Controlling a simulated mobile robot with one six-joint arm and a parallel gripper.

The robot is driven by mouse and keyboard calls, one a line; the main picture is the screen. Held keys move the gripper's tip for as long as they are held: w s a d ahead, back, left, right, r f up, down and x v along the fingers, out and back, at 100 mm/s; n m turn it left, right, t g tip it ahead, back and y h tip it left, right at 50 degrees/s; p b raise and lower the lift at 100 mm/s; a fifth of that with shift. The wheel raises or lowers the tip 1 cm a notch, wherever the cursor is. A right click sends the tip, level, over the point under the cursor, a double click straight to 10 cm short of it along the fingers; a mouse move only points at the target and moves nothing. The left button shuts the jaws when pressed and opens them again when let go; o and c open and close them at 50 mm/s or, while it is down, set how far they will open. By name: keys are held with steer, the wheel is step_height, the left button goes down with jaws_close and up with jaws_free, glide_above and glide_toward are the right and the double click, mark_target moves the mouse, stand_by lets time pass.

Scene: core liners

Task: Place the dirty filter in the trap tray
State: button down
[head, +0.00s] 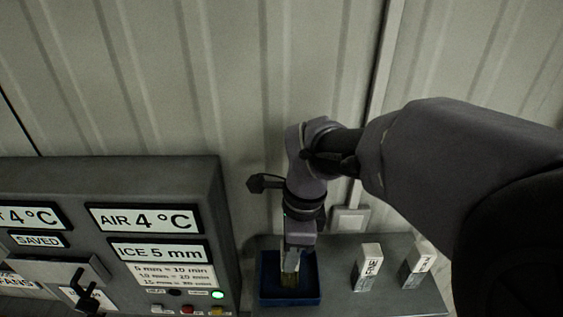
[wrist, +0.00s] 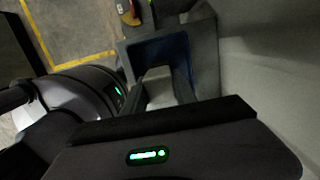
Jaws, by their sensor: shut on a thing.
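The blue tray (head: 309,272) sits on a grey shelf, low in the middle of the head view. Much of the filter is hidden by the fingers.
Two pale upright blocks stand on the shelf (head: 335,290) right of the tray: one labelled FINE (head: 369,266), one with unreadable lettering (head: 418,263). A grey control panel (head: 120,175) with displays, buttons and a black handle (head: 84,290) stands left. A ribbed wall (head: 240,80) rises behind.

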steer(key=shift+f, duration=0.2)
steer(key=c, duration=1)
jaws_free()
steer(key=shift+w, duration=0.15)
